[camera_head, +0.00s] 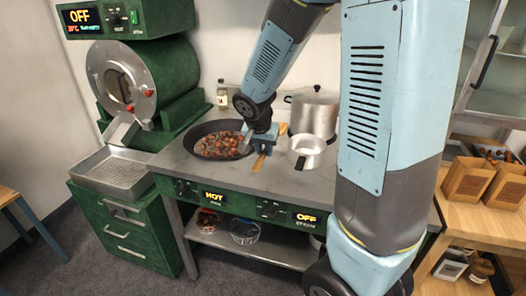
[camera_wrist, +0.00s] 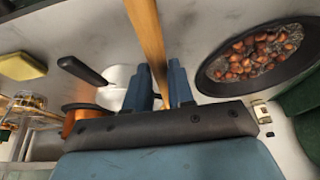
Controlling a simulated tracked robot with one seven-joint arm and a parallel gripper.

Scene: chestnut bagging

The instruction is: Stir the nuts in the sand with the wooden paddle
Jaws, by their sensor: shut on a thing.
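My gripper (camera_head: 262,138) is shut on the wooden paddle (camera_head: 258,163), just right of the pan. In the wrist view my gripper (camera_wrist: 162,88) has its two blue fingers on either side of the paddle (camera_wrist: 148,35), which runs up out of the top edge. The dark pan (camera_head: 187,143) sits on the grey stove top and holds brown nuts (camera_head: 220,146) in dark grainy sand. The nuts (camera_wrist: 258,54) also show in the pan (camera_wrist: 203,82) in the wrist view, to the right of the paddle. The paddle appears outside the pan.
A small saucepan (camera_head: 306,148) and a large lidded pot (camera_head: 313,112) stand right of my gripper. The saucepan's black handle (camera_wrist: 82,70) shows in the wrist view. A bottle (camera_head: 222,95) stands behind the pan. A green drum roaster (camera_head: 165,85) is at left. The left-hand display reads HOT (camera_head: 214,196).

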